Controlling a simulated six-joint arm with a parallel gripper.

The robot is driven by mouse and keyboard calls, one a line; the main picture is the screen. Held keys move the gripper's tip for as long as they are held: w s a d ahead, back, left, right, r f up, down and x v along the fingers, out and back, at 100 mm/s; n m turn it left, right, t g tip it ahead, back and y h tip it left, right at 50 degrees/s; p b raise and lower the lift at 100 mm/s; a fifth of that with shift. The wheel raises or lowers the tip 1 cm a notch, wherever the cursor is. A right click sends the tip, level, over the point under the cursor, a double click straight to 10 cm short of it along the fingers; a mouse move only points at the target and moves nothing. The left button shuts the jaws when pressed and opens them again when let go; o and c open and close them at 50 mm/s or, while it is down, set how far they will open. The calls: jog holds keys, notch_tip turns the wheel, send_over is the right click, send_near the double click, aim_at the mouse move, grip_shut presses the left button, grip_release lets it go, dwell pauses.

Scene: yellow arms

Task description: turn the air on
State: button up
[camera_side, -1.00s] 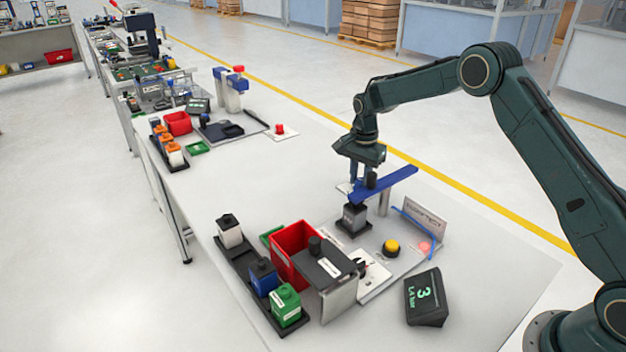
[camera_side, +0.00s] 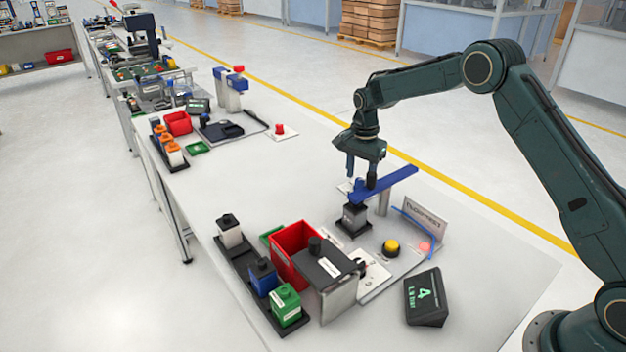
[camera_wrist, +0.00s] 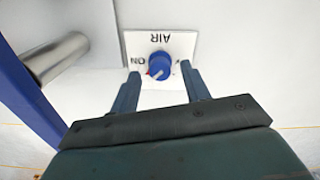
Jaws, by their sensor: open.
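In the wrist view a blue knob (camera_wrist: 160,65) sits on a white plate (camera_wrist: 183,42) marked AIR and ON, which reads upside down. My gripper (camera_wrist: 160,72) is open, one finger on each side of the knob in this view, with gaps to both. In the side view my gripper (camera_side: 364,172) hangs above the station, near the blue press lever (camera_side: 390,182); the knob and plate are mostly hidden there.
A dark display (camera_side: 426,297) shows a green 4 and a small bar reading. A yellow button (camera_side: 391,248), a red bin (camera_side: 291,252) and a grey block (camera_side: 354,217) under the lever stand close by. A metal post (camera_wrist: 55,58) is near my gripper's left.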

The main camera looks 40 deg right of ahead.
aim_at(360, 179)
notch_tip(360, 179, up, 13)
jog(key=shift+f, duration=0.15)
dwell(0.4)
jog(key=s+a+r+n+t, duration=0.2)
jog(key=s+r+n, duration=0.2)
jog(key=s+r, duration=0.45)
jog(key=s+a+r+n+t, duration=0.1)
jog(key=s+a+r+n, duration=0.4)
jog(key=s, duration=0.6)
jog(key=s+f+n+t, duration=0.2)
jog(key=s+n, duration=0.4)
jog(key=s, duration=1.4)
jog(key=shift+s+f+t, duration=0.2)
jog(key=shift+f+t, duration=0.1)
jog(key=shift+f, duration=0.6)
